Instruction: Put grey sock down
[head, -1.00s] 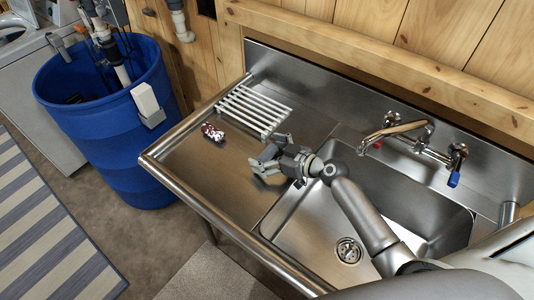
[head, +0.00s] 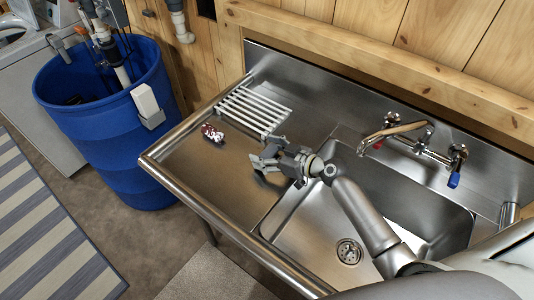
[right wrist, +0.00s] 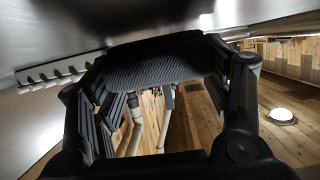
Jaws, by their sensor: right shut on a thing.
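My right gripper (head: 264,158) is over the steel drainboard (head: 215,175), near the left edge of the sink basin. Its fingers are drawn together, with grey material between them that is hard to tell from the fingers in the head view. In the right wrist view, a grey ribbed cloth, the grey sock (right wrist: 152,72), spans between the fingers of the gripper (right wrist: 165,85). I cannot tell whether the sock touches the steel. My left gripper is not in view.
A small red and white patterned item (head: 212,133) lies on the drainboard, left of my gripper. A white rack (head: 255,109) stands behind it. The basin (head: 310,235) and tap (head: 405,129) are to the right. A blue barrel (head: 120,130) stands at the left.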

